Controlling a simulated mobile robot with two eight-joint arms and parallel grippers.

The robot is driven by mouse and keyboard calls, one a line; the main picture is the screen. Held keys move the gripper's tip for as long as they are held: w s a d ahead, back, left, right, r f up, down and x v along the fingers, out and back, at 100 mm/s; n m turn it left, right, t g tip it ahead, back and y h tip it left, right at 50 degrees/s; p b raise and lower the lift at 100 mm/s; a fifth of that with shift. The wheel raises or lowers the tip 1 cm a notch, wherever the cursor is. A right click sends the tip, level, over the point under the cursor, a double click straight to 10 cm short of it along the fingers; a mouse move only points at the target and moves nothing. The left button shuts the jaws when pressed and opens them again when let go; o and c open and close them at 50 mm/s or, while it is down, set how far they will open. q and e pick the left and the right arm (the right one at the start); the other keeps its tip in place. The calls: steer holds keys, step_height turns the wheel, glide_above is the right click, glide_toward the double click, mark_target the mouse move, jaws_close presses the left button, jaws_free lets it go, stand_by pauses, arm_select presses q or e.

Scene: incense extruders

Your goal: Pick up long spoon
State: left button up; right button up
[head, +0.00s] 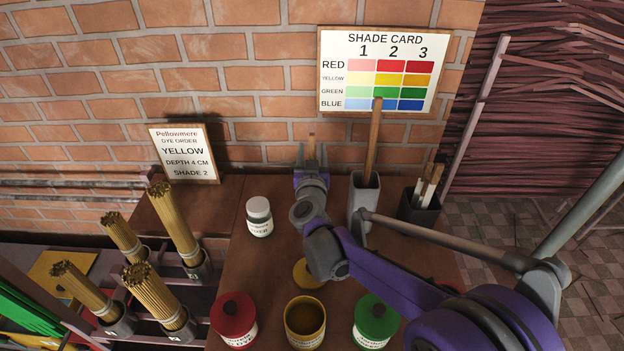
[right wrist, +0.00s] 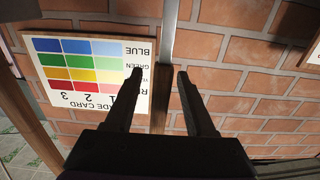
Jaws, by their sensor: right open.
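A long spoon, as far as I can tell, shows its wooden handle (right wrist: 160,101) and a thin grey metal shaft in the right wrist view, between my finger outlines. In the head view only the handle's top (head: 311,141) shows; the rest is hidden behind my right gripper (head: 311,172). The bowl is not seen. My right gripper (right wrist: 160,74) is open with a finger on either side of the handle's line. No grip on it shows, and I cannot tell how far between the fingers the handle sits. My left gripper is not in view.
A grey holder (head: 355,211) with a tall wooden stick (head: 374,142) stands just right of the gripper. A dark cup (head: 416,214) stands beyond. A white jar (head: 259,217) is left. Red (head: 234,319), open yellow (head: 305,324) and green (head: 376,320) pots stand in front.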

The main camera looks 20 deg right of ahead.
jaws_close()
steer(key=shift+s+r, duration=0.1)
stand_by(0.4)
